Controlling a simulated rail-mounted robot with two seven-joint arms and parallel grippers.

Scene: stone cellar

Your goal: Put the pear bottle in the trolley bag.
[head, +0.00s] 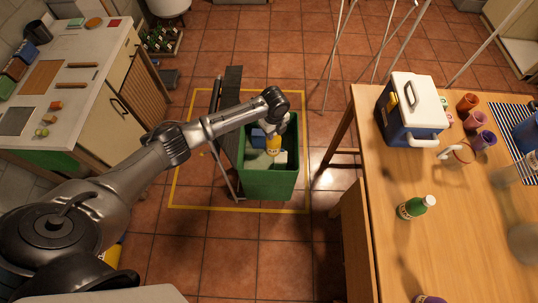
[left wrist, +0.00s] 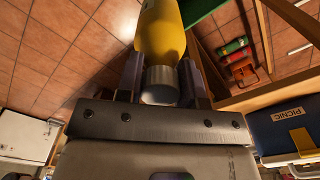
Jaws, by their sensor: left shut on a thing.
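The green trolley bag (head: 268,187) stands open on the tiled floor inside a yellow outline, with its dark frame on the left. My left gripper (head: 279,130) is over the bag's opening and shut on a yellow bottle (head: 273,145), which hangs below it. In the left wrist view the yellow bottle (left wrist: 160,35) has its silver cap (left wrist: 160,85) between the fingers, and its far end is cut off. A blue thing and a pale thing show inside the bag; I cannot tell what they are. My right gripper is not in view.
The wooden table (head: 450,225) on the right bears a blue and white cooler (head: 410,110), several cups and a green bottle (head: 416,207). A counter (head: 65,75) stands at the left. Thin metal legs (head: 335,55) stand behind the bag. Floor in front is clear.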

